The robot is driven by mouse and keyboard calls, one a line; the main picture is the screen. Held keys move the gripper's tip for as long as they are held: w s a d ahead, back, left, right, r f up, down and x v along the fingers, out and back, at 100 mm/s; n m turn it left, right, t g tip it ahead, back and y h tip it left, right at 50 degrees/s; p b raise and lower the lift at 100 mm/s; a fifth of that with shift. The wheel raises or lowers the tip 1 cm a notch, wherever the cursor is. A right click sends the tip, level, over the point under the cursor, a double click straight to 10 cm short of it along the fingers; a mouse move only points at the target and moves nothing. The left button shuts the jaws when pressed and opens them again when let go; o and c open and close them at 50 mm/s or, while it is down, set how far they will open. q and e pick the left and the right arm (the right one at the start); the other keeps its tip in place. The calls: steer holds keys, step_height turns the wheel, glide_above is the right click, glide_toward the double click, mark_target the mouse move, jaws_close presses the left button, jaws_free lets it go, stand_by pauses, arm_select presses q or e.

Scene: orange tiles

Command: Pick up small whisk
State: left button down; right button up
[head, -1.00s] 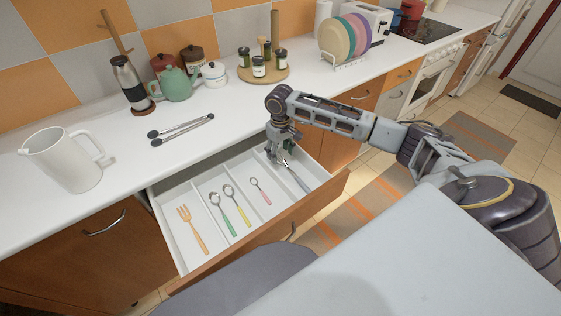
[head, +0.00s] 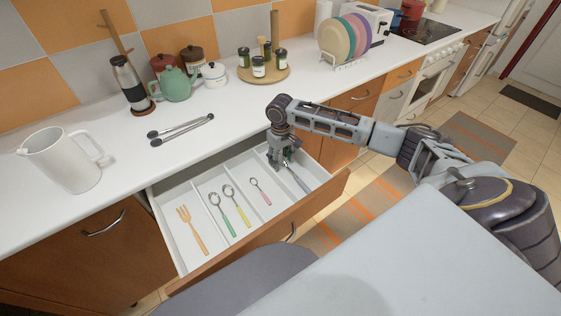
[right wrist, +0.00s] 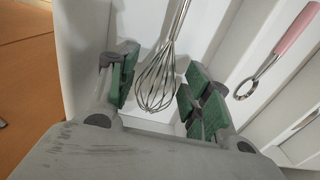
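The small metal whisk (head: 297,179) lies in the rightmost compartment of the open drawer (head: 232,248), partly hidden by my right gripper in the head view. My right gripper (head: 279,161) reaches down into that compartment at the whisk's far end. In the right wrist view the whisk's wire loops (right wrist: 157,80) lie between the two spread green-padded fingers of the right gripper (right wrist: 163,86), with gaps on both sides. My left gripper is not in view.
The compartments to the left hold a pink-handled utensil (head: 261,192), a yellow-handled one (head: 239,208), a green-handled one (head: 223,216) and an orange fork (head: 193,230). White dividers stand close beside my right gripper. Tongs (head: 181,129) lie on the counter.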

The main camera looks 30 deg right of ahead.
steer(key=shift+c, duration=0.9)
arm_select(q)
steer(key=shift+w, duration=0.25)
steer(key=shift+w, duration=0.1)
arm_select(e)
steer(key=shift+r, duration=0.1)
